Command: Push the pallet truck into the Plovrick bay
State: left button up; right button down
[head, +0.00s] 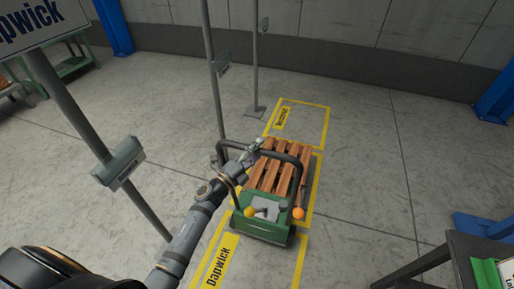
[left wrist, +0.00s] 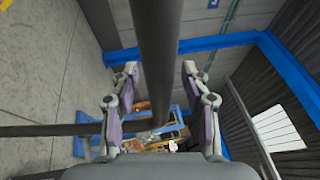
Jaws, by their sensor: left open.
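The green pallet truck (head: 265,226) carries a brown slatted wooden load (head: 283,168) and stands over the middle of a row of yellow-outlined floor bays. Its dark handle (head: 298,186) arches up at the near end. My left gripper (head: 252,157) is at the left part of the handle's top bar. In the left wrist view the open fingers (left wrist: 162,100) stand either side of a dark bar (left wrist: 155,50); contact cannot be told. The near bay's label (head: 218,262) reads Dapwick; the far bay's label (head: 282,119) is too small to read. My right gripper is out of view.
A sign (head: 40,22) ending in "apwick" stands on a grey post (head: 70,100) at the left. Two more posts (head: 212,90) (head: 257,70) stand left of the bays. A dark table (head: 470,250) is at lower right. Floor right of the truck is clear.

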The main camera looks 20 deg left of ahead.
pick_arm(q)
grip_shut()
jog(key=shift+w, duration=0.1)
dwell(0.3)
jog(key=w, duration=0.3)
jog(key=shift+w+d+f, duration=0.1)
jog(key=shift+w+f, duration=0.1)
jog(key=shift+w, duration=0.05)
jog(key=shift+c, duration=2.4)
grip_release()
jog(key=shift+s, duration=0.1)
jog(key=o, duration=0.5)
jog(key=shift+s+r, duration=0.15)
jog(key=shift+s, duration=0.1)
